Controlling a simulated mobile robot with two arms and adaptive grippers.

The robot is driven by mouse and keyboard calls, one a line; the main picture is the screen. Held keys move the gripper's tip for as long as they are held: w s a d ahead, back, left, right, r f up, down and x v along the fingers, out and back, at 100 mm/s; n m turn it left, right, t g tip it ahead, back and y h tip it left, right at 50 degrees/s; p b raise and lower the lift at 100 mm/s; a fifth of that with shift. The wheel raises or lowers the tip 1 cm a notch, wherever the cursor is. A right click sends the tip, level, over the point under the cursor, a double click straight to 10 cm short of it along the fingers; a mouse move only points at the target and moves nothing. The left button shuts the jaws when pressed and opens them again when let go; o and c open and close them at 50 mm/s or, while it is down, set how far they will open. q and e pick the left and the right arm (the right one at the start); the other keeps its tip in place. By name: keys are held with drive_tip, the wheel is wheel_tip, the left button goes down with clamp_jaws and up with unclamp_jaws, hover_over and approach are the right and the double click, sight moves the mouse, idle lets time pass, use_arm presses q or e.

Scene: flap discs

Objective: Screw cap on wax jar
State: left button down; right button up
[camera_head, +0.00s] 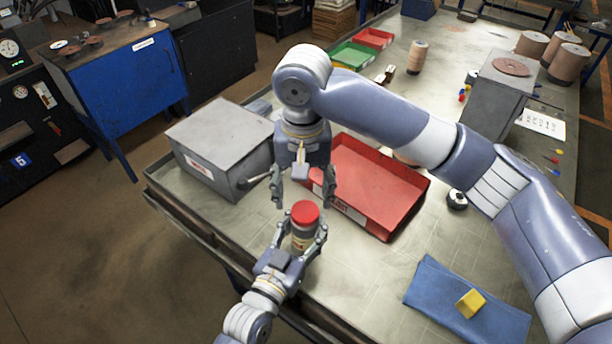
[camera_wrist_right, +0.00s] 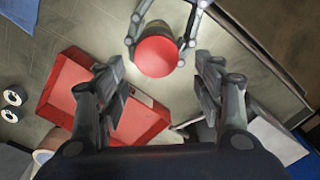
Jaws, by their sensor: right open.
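The wax jar (camera_head: 299,243) stands upright near the table's front edge, with a pale label low on its side. The red cap (camera_head: 305,213) sits on top of it; I cannot tell how tightly. My left gripper (camera_head: 299,235) comes from the front, with its fingers on both sides of the jar, closed on it. My right gripper (camera_head: 304,200) points down just above the cap, open and empty. In the right wrist view the cap (camera_wrist_right: 157,56) lies slightly beyond the gap between the open right fingers (camera_wrist_right: 161,80), apart from both.
A red tray (camera_head: 392,213) lies right behind the jar, and a grey metal box (camera_head: 219,146) stands to the left. A blue cloth (camera_head: 430,286) with a yellow block (camera_head: 470,303) lies at the front right. Clear table lies between the tray and cloth.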

sight(306, 211)
drive_tip(key=n, duration=0.2)
drive_tip(key=r+n, duration=0.1)
drive_tip(key=n, duration=0.2)
drive_tip(key=shift+n, duration=0.3)
drive_tip(key=n, duration=0.3)
drive_tip(key=r+n, duration=0.1)
drive_tip(key=n, duration=0.3)
drive_tip(key=shift+d+r, duration=0.1)
drive_tip(key=n, duration=0.5)
drive_tip(key=shift+s+d+r, duration=0.1)
drive_tip(key=shift+s+r, duration=0.05)
drive_tip(key=shift+r, duration=0.25)
drive_tip(key=n, duration=0.3)
drive_tip(key=r+n, duration=0.1)
drive_tip(key=n, duration=0.2)
drive_tip(key=shift+s+d, duration=0.1)
drive_tip(key=shift+f, duration=4.05)
